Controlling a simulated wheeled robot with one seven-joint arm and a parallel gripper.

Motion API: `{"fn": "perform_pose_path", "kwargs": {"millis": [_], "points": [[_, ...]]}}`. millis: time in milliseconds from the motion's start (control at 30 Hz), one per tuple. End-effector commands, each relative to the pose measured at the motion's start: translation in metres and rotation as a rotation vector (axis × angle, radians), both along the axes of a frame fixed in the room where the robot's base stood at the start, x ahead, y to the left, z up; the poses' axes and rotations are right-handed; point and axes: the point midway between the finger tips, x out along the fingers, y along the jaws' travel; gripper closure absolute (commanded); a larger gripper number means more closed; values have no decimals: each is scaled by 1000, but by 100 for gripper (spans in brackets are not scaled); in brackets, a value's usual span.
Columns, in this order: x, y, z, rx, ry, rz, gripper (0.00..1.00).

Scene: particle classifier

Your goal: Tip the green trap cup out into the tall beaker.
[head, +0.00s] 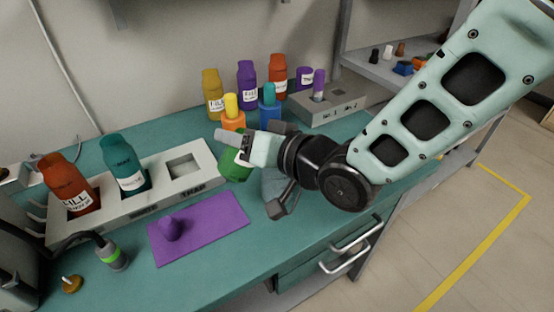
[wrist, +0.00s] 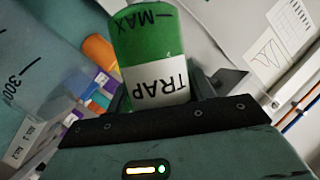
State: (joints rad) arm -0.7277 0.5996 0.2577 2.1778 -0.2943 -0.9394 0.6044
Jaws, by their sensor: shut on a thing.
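The green trap cup (wrist: 146,45), with its white TRAP label and MAX mark, is between the fingers of my gripper (wrist: 165,92), which is shut on it. In the head view the cup (head: 235,168) hangs above the bench, partly hidden by my gripper (head: 240,152). A clear, bluish beaker (head: 273,184) stands close to the right of the cup, partly behind my wrist. The beaker (wrist: 28,65), with a 300 mark, also shows at the left of the wrist view. I cannot tell the cup's exact tilt or see its contents.
The pale rack (head: 140,193) has an empty square socket at its right end and holds a red and a teal bottle. A purple mat (head: 215,225) with a purple heap lies in front. Several coloured bottles (head: 246,82) stand behind, near a grey block (head: 335,105).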

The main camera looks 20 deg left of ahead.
Motion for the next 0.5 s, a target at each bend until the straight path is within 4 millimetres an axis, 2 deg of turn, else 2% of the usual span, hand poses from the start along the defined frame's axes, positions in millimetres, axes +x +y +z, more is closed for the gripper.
{"fn": "perform_pose_path", "kwargs": {"millis": [133,333,500], "points": [[-13,11,-7,-82,-99,4,70],[-26,21,-32,-186,-220,4,70],[-35,30,-30,-271,-320,3,70]]}}
